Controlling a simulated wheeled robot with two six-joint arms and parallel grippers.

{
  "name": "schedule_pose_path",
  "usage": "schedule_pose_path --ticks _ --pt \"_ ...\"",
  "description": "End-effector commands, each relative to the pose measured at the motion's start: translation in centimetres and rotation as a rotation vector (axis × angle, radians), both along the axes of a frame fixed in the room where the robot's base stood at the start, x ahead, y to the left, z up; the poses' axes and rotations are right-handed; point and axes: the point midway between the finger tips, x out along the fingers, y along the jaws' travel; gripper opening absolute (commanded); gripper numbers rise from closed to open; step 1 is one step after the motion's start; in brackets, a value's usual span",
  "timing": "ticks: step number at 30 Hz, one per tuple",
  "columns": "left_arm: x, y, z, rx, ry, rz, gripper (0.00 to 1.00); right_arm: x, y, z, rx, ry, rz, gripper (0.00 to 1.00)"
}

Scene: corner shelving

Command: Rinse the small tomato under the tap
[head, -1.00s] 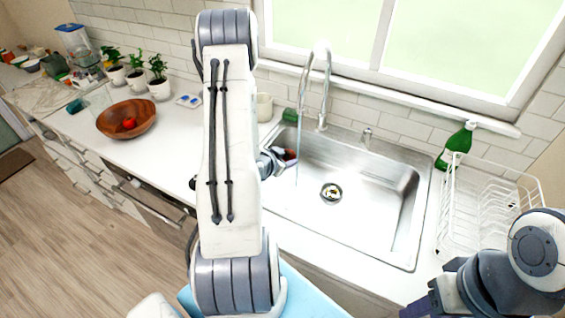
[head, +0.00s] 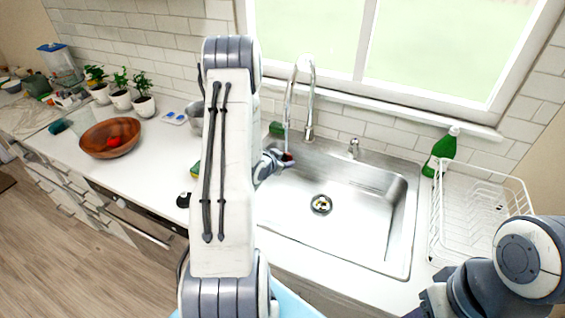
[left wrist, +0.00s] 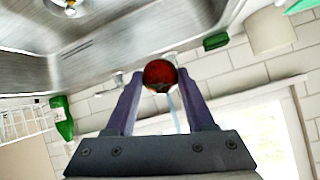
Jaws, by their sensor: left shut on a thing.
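My left gripper (head: 284,157) is shut on a small dark red tomato (left wrist: 160,76), which shows between the fingertips in the left wrist view. In the head view the tomato (head: 288,156) is partly hidden by the gripper, above the left back part of the sink (head: 345,205). The curved chrome tap (head: 309,105) is running. Its thin bluish stream (head: 286,135) comes down to the tomato, and it also shows beside the tomato in the left wrist view (left wrist: 176,112). My right gripper (head: 432,300) is at the lower right, mostly cut off, its opening unclear.
A wooden bowl (head: 103,150) with another red tomato (head: 113,141) stands on the left counter near potted plants (head: 121,98). A green bottle (head: 441,150) and a white dish rack (head: 480,205) stand right of the sink. The sink basin is empty.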

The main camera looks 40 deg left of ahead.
Motion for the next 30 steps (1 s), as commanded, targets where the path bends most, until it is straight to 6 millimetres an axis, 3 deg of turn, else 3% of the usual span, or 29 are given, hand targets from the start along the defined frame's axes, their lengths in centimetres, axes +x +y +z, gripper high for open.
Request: schedule_pose_path --ticks 30 --pt "0.3 -1.2 0.0 0.0 -0.001 0.0 0.01 0.0 0.0 -0.5 0.0 0.0 0.0 0.48"
